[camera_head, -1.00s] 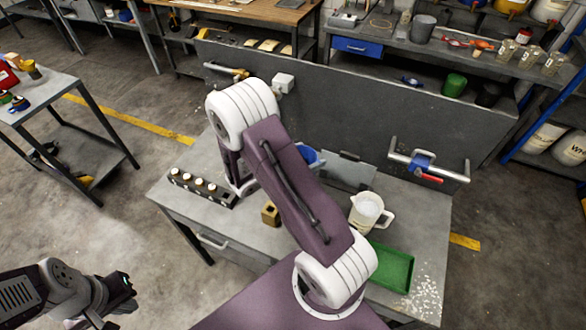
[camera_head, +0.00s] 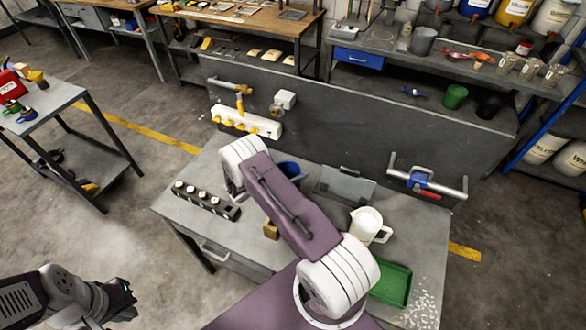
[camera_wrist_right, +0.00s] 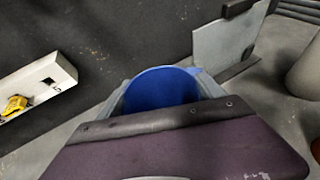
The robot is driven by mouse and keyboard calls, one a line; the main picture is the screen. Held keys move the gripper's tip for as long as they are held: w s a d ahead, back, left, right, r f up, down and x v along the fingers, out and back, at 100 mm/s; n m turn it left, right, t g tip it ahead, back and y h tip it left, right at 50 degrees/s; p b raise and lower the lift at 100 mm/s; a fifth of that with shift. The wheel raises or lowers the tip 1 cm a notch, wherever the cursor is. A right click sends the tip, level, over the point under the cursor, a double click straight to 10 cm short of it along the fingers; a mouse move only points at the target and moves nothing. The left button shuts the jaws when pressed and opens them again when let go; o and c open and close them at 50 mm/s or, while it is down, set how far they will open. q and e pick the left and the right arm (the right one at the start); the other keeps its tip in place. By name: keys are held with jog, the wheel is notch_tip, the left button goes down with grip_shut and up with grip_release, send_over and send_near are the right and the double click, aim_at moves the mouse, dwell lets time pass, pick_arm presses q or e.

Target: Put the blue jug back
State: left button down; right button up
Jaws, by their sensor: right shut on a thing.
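The blue jug (camera_head: 289,168) shows in part behind my right arm, near the back of the grey bench (camera_head: 410,235), left of a grey upright plate. In the right wrist view the jug (camera_wrist_right: 162,88) sits between the grey fingers of my right gripper (camera_wrist_right: 160,95), which is shut on it. The gripper's purple body hides the jug's lower part. In the head view my right arm hides this gripper. I cannot tell whether the jug touches the bench. My left gripper (camera_head: 122,302) is at the lower left, away from the bench; its fingers are unclear.
On the bench are a white jug (camera_head: 368,224), a green tray (camera_head: 392,284), a rack of white-topped pieces (camera_head: 205,201), a small brass block (camera_head: 271,230) and the grey plate (camera_head: 345,186). A dark back panel (camera_head: 330,125) carries a white power strip (camera_head: 246,122).

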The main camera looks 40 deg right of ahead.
jog(key=shift+a+f+b, duration=0.1)
jog(key=shift+a+b, duration=0.1)
jog(key=shift+b, duration=0.1)
jog(key=o, duration=2)
jog(key=shift+s, duration=0.1)
jog(key=shift+o, duration=0.5)
jog(key=shift+d, duration=0.1)
